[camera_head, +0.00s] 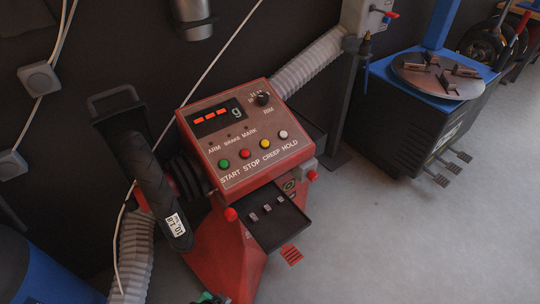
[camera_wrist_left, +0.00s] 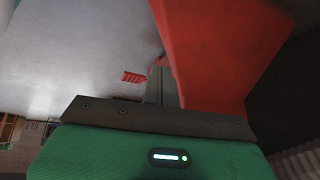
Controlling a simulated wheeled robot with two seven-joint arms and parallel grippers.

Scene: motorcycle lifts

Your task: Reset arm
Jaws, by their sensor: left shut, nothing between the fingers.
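A red wheel balancer (camera_head: 225,250) stands in the middle of the head view. Its tilted panel (camera_head: 245,140) has a display with red dashes, a lamp marked ARM, a rim knob and several coloured buttons. A black tyre (camera_head: 150,185) is mounted upright on its left side. Red knobs sit at the front (camera_head: 230,214) and right (camera_head: 312,176) of the body; I cannot tell which belongs to an arm. My left gripper (camera_wrist_left: 160,85) is shut and empty, close to the red body in the wrist view. Only a bit of green shows at the head view's bottom edge. My right gripper is not in view.
A black tray (camera_head: 285,228) with small grey weights juts from the balancer's front. A blue tyre changer (camera_head: 420,110) with pedals stands at the right. A blue drum-like object (camera_head: 35,275) is at lower left. Grey floor at the right front is clear.

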